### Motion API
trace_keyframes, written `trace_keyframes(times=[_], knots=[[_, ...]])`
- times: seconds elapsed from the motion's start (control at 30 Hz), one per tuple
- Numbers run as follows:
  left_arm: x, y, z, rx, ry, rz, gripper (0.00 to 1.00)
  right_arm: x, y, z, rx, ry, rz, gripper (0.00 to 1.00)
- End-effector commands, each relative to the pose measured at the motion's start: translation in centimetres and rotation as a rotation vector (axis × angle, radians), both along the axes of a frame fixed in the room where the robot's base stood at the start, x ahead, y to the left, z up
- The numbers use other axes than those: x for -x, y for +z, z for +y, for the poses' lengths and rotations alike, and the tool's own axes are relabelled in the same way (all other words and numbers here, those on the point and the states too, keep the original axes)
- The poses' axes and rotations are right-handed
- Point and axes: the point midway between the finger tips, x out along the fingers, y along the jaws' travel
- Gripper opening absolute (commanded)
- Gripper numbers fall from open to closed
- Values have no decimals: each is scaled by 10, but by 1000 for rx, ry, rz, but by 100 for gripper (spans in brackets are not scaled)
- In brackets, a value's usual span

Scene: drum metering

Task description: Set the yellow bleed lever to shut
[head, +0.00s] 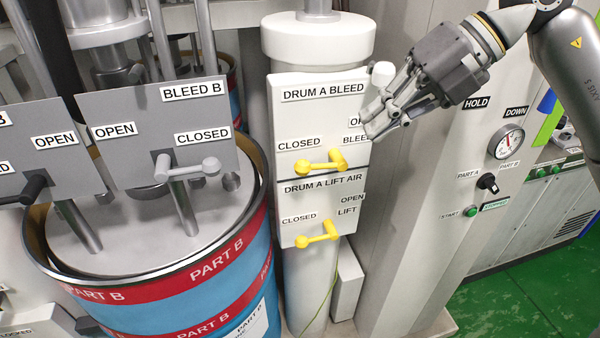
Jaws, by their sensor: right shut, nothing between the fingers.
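The yellow bleed lever (318,167) is on the white DRUM A BLEED panel (300,115). Its knob end points left, below the CLOSED label (299,144) and away from the BLEED label on the right. My right gripper (374,124) is shut and empty, up and to the right of the lever and apart from it in the picture. Its fingers hide part of the panel's right edge and the ends of the right-hand labels. My left gripper is not in view.
A second yellow lever (318,238) on the DRUM A LIFT AIR panel below points left. Grey panels with levers stand at left above a blue PART B drum (215,265). A cabinet (420,200) with a gauge (508,141) and knob stands at right.

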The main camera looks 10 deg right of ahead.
Motion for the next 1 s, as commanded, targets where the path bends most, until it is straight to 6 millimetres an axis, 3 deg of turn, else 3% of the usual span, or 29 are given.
trace_keyframes(times=[0.1,0.27,0.47,0.73,1.0], knots=[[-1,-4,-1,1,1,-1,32,-5,6,-12,59,-34,-49,0],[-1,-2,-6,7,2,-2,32,-9,1,-10,77,-45,-57,0],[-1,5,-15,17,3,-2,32,-19,-25,11,75,-43,-54,0],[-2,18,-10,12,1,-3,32,-35,-68,44,72,-41,-55,0],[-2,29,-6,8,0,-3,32,-46,-94,63,71,-42,-56,0]])
